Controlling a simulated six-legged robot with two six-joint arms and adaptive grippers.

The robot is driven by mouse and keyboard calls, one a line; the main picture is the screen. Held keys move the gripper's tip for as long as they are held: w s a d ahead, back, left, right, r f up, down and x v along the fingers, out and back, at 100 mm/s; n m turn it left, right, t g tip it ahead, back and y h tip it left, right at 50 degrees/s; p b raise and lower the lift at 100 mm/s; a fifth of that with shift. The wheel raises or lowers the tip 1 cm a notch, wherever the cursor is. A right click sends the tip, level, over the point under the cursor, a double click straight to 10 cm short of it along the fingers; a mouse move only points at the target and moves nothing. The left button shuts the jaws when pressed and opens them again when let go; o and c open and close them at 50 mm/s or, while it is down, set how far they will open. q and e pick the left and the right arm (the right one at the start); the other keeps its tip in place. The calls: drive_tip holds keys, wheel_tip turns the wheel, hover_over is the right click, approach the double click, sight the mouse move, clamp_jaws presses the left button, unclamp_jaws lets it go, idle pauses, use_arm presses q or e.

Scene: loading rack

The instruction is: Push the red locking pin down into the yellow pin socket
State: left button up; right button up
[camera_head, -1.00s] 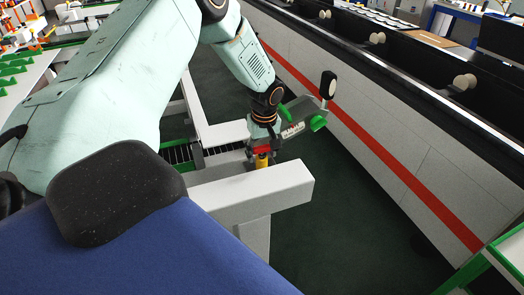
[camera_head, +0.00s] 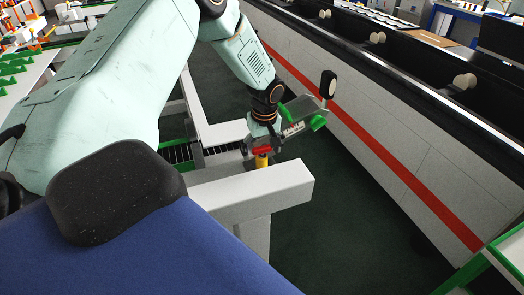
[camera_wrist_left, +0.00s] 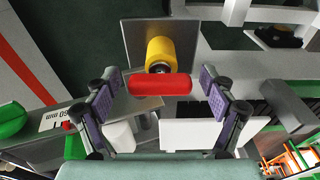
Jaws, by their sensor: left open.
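The red locking pin (camera_head: 262,150) stands at the yellow pin socket (camera_head: 262,162) on the end of a pale beam. In the left wrist view the pin's red crossbar (camera_wrist_left: 160,84) lies just in front of the yellow socket (camera_wrist_left: 160,50), with a short bit of metal shaft between them. How deep the shaft sits is hidden. My left gripper (camera_head: 264,138) is at the pin, from above. In the left wrist view its two fingers (camera_wrist_left: 160,78) are spread, one on each side of the crossbar, with small gaps. My right gripper is not in view.
The pale beam (camera_head: 255,187) runs below the socket. A long panelled wall with a red stripe (camera_head: 380,155) stands to the right. Dark green floor (camera_head: 340,235) lies open between them. A green-framed structure (camera_head: 490,265) is at the lower right.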

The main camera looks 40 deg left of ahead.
use_arm(q)
wheel_tip(320, 180, up, 12)
drive_tip(key=d, duration=0.1)
drive_tip(key=shift+s+f, duration=0.25)
drive_tip(key=shift+s, duration=0.05)
drive_tip(key=shift+d+f, duration=0.1)
drive_tip(key=shift+f, duration=0.05)
drive_tip(key=f, duration=0.4)
drive_tip(key=a+f, duration=0.1)
drive_tip(key=f, duration=0.6)
drive_tip(key=shift+w+a+f, duration=0.15)
drive_tip(key=shift+w+f, duration=0.15)
drive_tip(key=shift+f, duration=0.05)
drive_tip(key=shift+r, duration=0.1)
drive_tip(key=shift+r, duration=0.1)
